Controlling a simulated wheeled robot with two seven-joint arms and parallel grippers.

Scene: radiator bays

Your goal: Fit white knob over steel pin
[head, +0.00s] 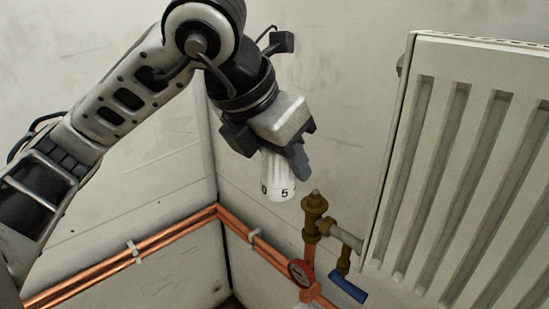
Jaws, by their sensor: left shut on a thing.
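My left gripper (272,160) is shut on a white knob (279,186) with dark numerals, a 0 and a 5, near its lower rim. The knob hangs below the fingers, slightly tilted, in free air. The steel pin (316,192) is a small grey tip standing upright on top of the brass valve (314,218). In the picture, the knob is to the left of the pin and a little above it, apart from it. The underside of the knob is hidden. My right gripper is not in view.
Copper pipes (165,238) run along the walls.

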